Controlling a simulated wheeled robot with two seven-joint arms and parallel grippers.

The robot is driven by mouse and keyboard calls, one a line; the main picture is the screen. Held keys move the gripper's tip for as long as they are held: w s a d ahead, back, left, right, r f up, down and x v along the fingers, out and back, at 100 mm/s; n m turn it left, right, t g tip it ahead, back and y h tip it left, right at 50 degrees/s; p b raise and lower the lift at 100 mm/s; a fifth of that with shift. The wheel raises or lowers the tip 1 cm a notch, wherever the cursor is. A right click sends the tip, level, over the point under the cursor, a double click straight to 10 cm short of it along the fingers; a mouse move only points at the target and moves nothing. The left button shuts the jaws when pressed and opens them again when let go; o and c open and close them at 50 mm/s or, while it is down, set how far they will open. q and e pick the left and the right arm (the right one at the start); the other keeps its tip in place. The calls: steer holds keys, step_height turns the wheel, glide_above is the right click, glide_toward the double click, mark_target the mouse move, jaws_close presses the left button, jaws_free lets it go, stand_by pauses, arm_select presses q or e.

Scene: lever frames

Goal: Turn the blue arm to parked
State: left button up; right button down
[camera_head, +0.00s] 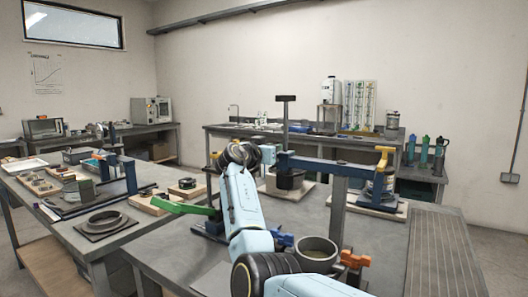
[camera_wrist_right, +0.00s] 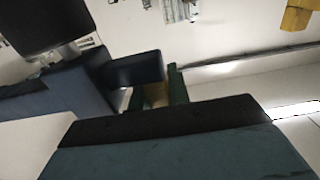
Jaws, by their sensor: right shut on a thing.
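The blue arm (camera_head: 320,165) is a level bar that runs from a grey post (camera_head: 338,210) on the right to a dark upright handle (camera_head: 285,125) with a flat top on the left. My right gripper (camera_head: 268,156) is at the handle end of the bar, shut on the blue arm. In the right wrist view the blue bar (camera_wrist_right: 45,98) lies at the left, under the dark top of the handle (camera_wrist_right: 45,22). The exact contact is hidden by the gripper. No marking for a parked position can be read. My left gripper is out of view.
A yellow lever (camera_head: 384,158) stands right of the blue arm. A green lever (camera_head: 180,207) sticks out on the left, and an orange lever (camera_head: 354,260) is at the front. A round grey cup (camera_head: 317,250) stands near the front.

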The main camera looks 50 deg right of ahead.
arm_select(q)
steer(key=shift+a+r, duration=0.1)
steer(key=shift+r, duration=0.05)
arm_select(e)
steer(key=shift+d+r, duration=0.1)
steer(key=shift+r, duration=0.05)
stand_by(0.4)
steer(key=c, duration=1.6)
jaws_free()
steer(key=shift+d, duration=0.1)
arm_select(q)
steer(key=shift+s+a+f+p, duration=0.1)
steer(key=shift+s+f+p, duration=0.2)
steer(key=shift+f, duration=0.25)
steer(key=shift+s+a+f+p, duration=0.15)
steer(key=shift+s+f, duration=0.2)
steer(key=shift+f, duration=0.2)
arm_select(e)
steer(key=v, duration=1.3)
steer(key=shift+a, duration=0.25)
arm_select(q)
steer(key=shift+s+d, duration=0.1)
arm_select(e)
steer(key=shift+w, duration=0.15)
